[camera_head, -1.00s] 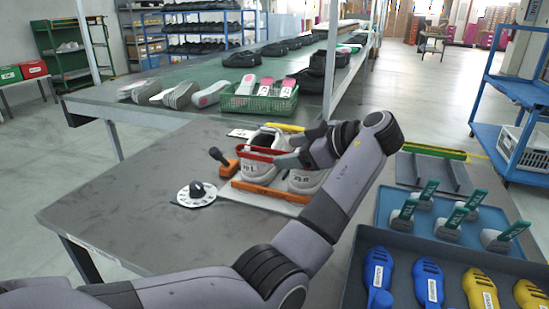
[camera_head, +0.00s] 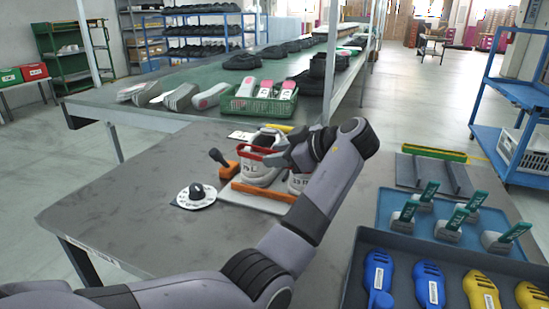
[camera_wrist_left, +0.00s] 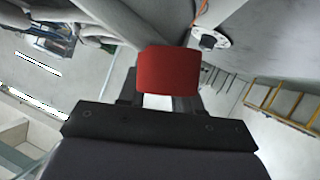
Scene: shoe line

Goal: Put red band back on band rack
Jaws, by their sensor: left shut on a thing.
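The red band (camera_head: 250,151) shows as a red loop at the upper part of the left one of two light grey shoes (camera_head: 258,173). Whether it is clear of the shoe cannot be told. My left gripper (camera_head: 277,158) is at the band's right end, above the shoes, and is shut on it. In the left wrist view a broad red piece of the band (camera_wrist_left: 168,70) sits between the fingers. My arm hides part of the right shoe. No rack holding bands can be made out for certain. My right gripper is not in view.
The shoes stand behind an orange bar (camera_head: 263,193) on a board. An orange-based tool with a dark handle (camera_head: 222,160) and a white dial (camera_head: 197,195) are left of them. A green crate (camera_head: 260,104) stands behind. Trays with tools (camera_head: 390,243) lie right. The table's left part is clear.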

